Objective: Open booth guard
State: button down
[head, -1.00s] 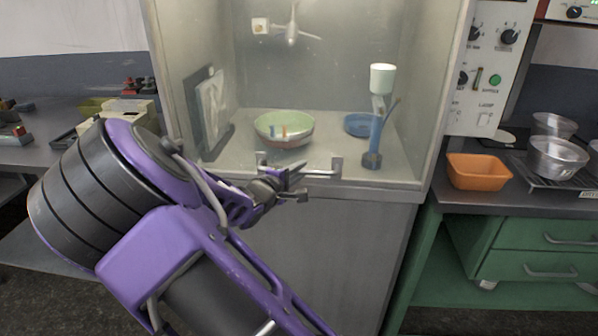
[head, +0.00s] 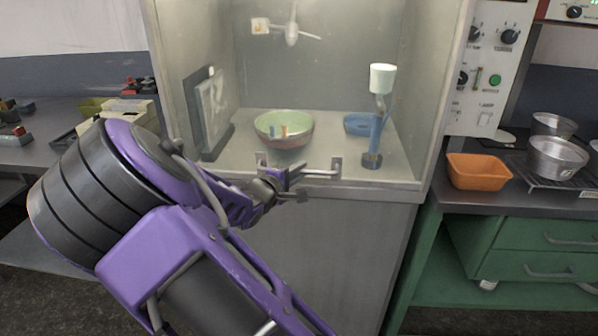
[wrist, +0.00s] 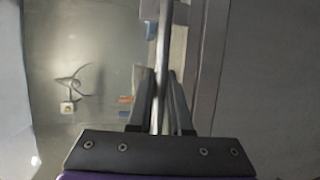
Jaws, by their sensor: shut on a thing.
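The booth guard (head: 225,172) is a clear pane across the front of the grey booth, and it looks down. A metal bar handle (head: 322,172) on two brackets runs along its lower edge. My gripper (head: 293,184) comes from the lower left and is shut on the bar near its left half. In the wrist view the handle bar (wrist: 163,50) runs up between the two fingers (wrist: 161,90), with one bracket at the top. The fingers hide part of the bar.
Behind the pane are a green bowl (head: 284,128), a blue dish (head: 356,124), a blue stand with a white cup (head: 381,78), and a framed panel (head: 211,105). An orange tub (head: 478,171) and metal pots (head: 556,157) sit on the right counter.

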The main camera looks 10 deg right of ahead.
dwell(0.5)
jog(key=p, duration=0.8)
send_near(310, 7)
jog(key=x, duration=0.5)
jog(key=shift+d, duration=0.15)
jog(key=c, duration=0.8)
grip_release()
jog(key=shift+c, duration=0.2)
